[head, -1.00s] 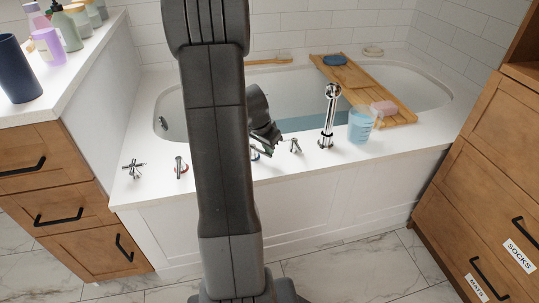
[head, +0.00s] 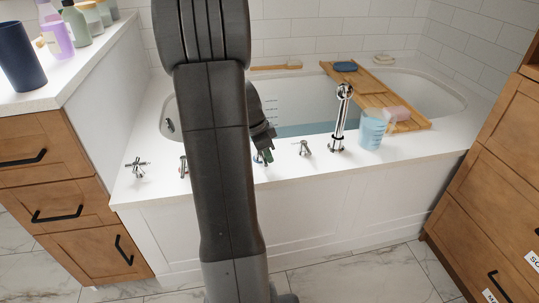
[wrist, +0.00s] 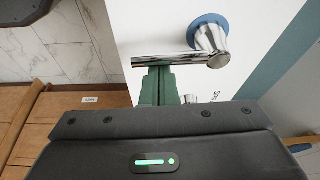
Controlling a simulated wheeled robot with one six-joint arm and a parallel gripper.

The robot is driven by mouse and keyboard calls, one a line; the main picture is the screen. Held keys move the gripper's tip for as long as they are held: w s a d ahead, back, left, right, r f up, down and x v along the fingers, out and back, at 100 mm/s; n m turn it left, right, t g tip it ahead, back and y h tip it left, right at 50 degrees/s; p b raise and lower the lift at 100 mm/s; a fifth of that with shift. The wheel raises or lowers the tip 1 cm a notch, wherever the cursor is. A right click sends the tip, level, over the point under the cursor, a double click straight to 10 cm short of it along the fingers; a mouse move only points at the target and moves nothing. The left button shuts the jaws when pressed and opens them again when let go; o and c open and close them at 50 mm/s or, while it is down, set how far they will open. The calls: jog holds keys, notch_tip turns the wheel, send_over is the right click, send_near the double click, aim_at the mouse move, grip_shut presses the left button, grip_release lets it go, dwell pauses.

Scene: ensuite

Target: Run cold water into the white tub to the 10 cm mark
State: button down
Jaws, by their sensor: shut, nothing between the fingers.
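The white tub (head: 460,135) stands behind the deck, with pale blue water (head: 305,129) in its bottom and a printed level scale on its inner wall (head: 270,108); I cannot read the level. A chrome spout (head: 341,118) rises from the deck. A chrome lever tap with a blue base ring (wrist: 212,38) fills the top of the wrist view; in the head view my arm partly hides it. My gripper (wrist: 157,82) has green fingers closed together, empty, right at the lever bar (wrist: 165,62); I cannot tell whether they touch. It also shows in the head view (head: 266,153).
Other deck fittings are a cross handle (head: 137,166), a lever at left (head: 183,166) and a small handle (head: 304,148). A wooden caddy (head: 375,88) spans the tub. Wooden drawers flank both sides.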

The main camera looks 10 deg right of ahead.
dwell(0.6)
jog(key=d, duration=0.1)
jog(key=d+f+b, duration=0.1)
jog(key=d, duration=0.1)
jog(key=shift+d, duration=0.25)
jog(key=p+v, duration=0.4)
jog(key=v, duration=0.6)
jog(key=shift+w+d, duration=0.15)
jog(key=shift+d, duration=0.05)
jog(key=shift+r, duration=0.1)
